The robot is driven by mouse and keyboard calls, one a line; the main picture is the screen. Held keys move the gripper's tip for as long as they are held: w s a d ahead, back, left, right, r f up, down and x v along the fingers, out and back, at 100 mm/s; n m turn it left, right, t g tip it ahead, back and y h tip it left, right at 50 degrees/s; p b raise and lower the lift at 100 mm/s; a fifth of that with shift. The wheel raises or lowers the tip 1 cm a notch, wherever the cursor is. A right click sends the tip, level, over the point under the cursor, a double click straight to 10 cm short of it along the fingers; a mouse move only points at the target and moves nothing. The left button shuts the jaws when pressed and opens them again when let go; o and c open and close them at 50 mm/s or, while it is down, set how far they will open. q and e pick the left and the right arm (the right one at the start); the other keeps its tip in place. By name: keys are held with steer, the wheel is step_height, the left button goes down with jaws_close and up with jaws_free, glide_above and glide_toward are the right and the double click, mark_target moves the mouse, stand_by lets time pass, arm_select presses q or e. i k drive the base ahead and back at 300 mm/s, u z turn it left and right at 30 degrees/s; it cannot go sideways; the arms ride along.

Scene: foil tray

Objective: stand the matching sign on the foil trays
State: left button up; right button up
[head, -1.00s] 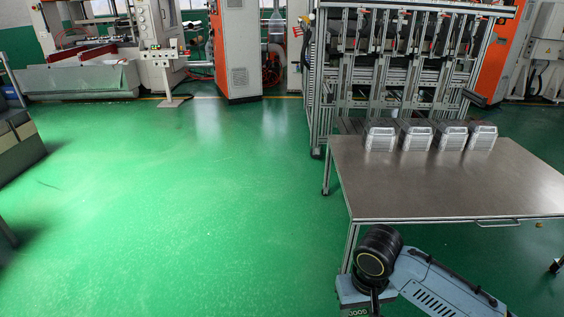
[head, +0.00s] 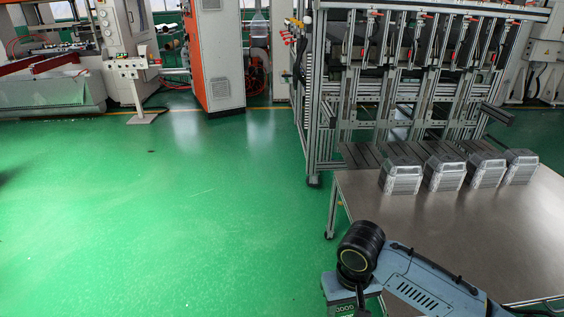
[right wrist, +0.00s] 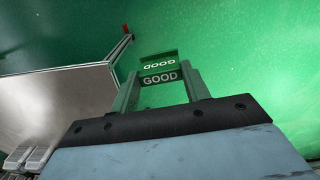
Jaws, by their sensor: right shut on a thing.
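Several stacks of silver foil trays (head: 402,180) stand in a row along the far edge of the metal table (head: 420,230). My right gripper (head: 347,294) is low in the head view, in front of the table's near left part and well apart from the trays. It is shut on a small green sign (right wrist: 158,60) reading GOOD, with a dark band that repeats the word. The lettering also shows at the bottom edge of the head view. In the right wrist view, the fingers hold the sign at its two sides over the green floor. My left gripper is out of view.
The table top in front of the trays is bare. A metal-framed machine (head: 400,90) stands right behind the table. An orange and white cabinet (head: 212,60) stands farther back. The green floor (head: 170,210) left of the table is clear.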

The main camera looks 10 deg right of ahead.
mark_target(404, 161)
steer(key=i, duration=2.6)
steer(key=z, duration=2.45)
steer(key=i, duration=1.35)
steer(key=u, duration=1.2)
